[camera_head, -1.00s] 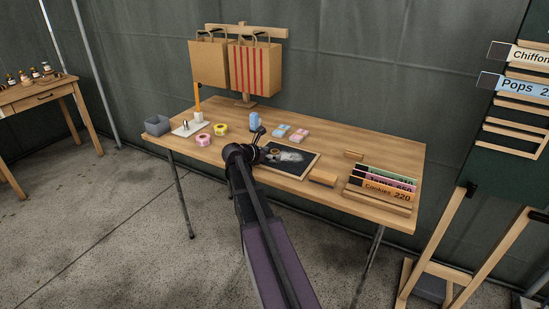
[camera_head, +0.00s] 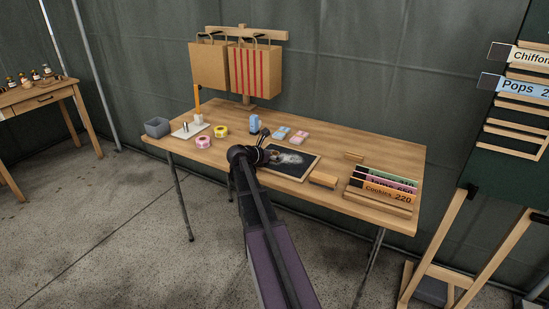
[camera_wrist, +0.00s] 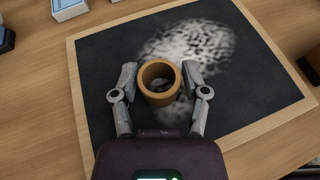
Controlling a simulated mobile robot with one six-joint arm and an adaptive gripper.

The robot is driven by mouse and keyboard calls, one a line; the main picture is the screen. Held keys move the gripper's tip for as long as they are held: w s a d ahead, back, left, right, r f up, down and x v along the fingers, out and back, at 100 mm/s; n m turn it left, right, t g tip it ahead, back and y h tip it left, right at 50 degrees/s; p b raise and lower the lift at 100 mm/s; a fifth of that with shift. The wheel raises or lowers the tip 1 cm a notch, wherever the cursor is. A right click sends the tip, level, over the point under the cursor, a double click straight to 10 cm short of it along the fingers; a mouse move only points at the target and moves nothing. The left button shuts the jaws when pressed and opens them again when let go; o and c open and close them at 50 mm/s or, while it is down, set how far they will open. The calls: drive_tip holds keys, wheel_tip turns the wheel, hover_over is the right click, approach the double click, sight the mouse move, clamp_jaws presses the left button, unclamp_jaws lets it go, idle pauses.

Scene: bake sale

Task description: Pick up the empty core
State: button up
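The empty core is a short brown cardboard ring (camera_wrist: 147,88), seen from above in the wrist view with its hollow middle showing. It is over the black board with a wooden frame (camera_wrist: 96,120), near a pale chalky smear. My gripper (camera_wrist: 160,76) has one finger on the left and one on the right of the core. The fingers look open, with at most narrow gaps beside the core; contact is hard to judge. In the head view my gripper (camera_head: 262,148) is at the board's left side (camera_head: 290,177), and I cannot make out the core there.
On the table (camera_head: 360,140) are a pink tape roll (camera_head: 203,143), a yellow tape roll (camera_head: 221,130), a grey bin (camera_head: 157,128) and a blue item (camera_head: 254,123). A wooden block (camera_head: 323,180) and a card rack (camera_head: 380,198) stand right of the board.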

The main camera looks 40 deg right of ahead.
drive_tip(key=shift+c, duration=1)
drive_tip(key=shift+r, duration=0.2)
wheel_tip(320, 180, up, 4)
drive_tip(key=p, duration=0.4)
drive_tip(key=shift+f, duration=0.1)
drive_tip(key=s+a, duration=0.3)
drive_tip(key=a, duration=0.1)
drive_tip(key=s+a, duration=0.3)
drive_tip(key=a, duration=0.1)
drive_tip(key=s+a+p, duration=0.1)
drive_tip(key=s+a, duration=0.2)
drive_tip(key=a, duration=0.1)
drive_tip(key=shift+s+a+r, duration=0.35)
drive_tip(key=shift+s+r, duration=0.05)
